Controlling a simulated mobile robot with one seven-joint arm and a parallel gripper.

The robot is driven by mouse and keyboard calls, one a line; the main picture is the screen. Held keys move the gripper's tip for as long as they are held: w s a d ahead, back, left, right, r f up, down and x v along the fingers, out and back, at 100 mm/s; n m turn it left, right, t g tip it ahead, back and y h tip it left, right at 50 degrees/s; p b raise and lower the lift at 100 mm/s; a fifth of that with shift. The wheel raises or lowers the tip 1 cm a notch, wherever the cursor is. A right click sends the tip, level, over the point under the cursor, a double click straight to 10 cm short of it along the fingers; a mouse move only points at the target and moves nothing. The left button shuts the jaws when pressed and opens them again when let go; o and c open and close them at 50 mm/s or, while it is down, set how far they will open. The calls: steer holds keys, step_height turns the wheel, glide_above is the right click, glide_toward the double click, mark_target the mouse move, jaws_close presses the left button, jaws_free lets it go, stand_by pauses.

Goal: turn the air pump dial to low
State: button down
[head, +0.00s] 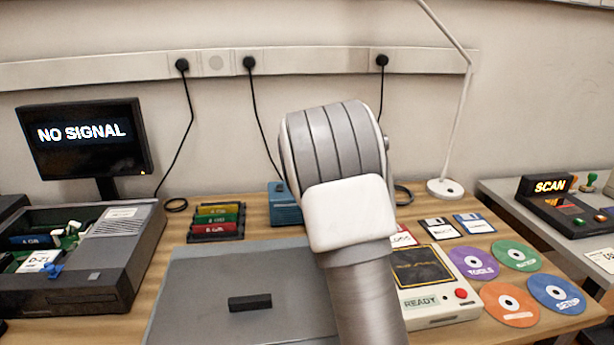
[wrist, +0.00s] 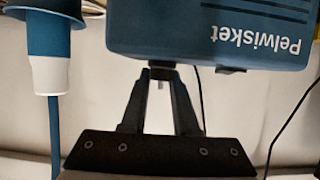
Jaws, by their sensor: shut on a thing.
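The air pump is a blue box marked "Pelwisket" (wrist: 215,30), upside down in the wrist view. In the head view a blue box (head: 285,207) at the back of the bench looks like the same pump, partly behind my arm. My gripper (wrist: 160,74) reaches the pump's edge in the wrist view, its fingertips close together. It is shut on a small part there, which appears to be the dial. The dial is mostly hidden by the fingers, so its setting cannot be read. My arm hides the gripper in the head view.
In the wrist view, a blue and white cylinder with a blue tube (wrist: 48,75) is left of the gripper. In the head view, a rack of colored modules (head: 217,222) stands left of the pump. Floppy disks (head: 438,229), discs (head: 515,254) and a READY device (head: 440,312) lie right.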

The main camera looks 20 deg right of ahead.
steer(key=shift+r+n+y+p, duration=0.15)
steer(key=shift+n+y+p, duration=0.5)
steer(key=shift+p, duration=0.6)
steer(key=shift+r+n+y+p, duration=0.15)
steer(key=shift+n+y+p, duration=0.45)
steer(key=shift+p, duration=0.65)
steer(key=n+y+p, duration=0.2)
steer(key=y+p, duration=0.1)
steer(key=p, duration=0.4)
steer(key=shift+a+n+p, duration=0.1)
steer(key=shift+n+p, duration=0.15)
steer(key=shift+p, duration=0.1)
steer(key=n+y+p, duration=0.1)
steer(key=p, duration=0.1)
steer(key=n+g+y+p, duration=0.1)
steer(key=p, duration=0.1)
steer(key=shift+a+f+y+p, duration=0.1)
steer(key=shift+f+y+p, duration=0.1)
steer(key=shift+y+p, duration=0.2)
steer(key=shift+f+n+y+p, duration=0.25)
steer(key=shift+n+p, duration=0.15)
steer(key=shift+p, duration=0.1)
steer(key=c, duration=0.7)
jaws_free()
steer(key=shift+r, duration=0.1)
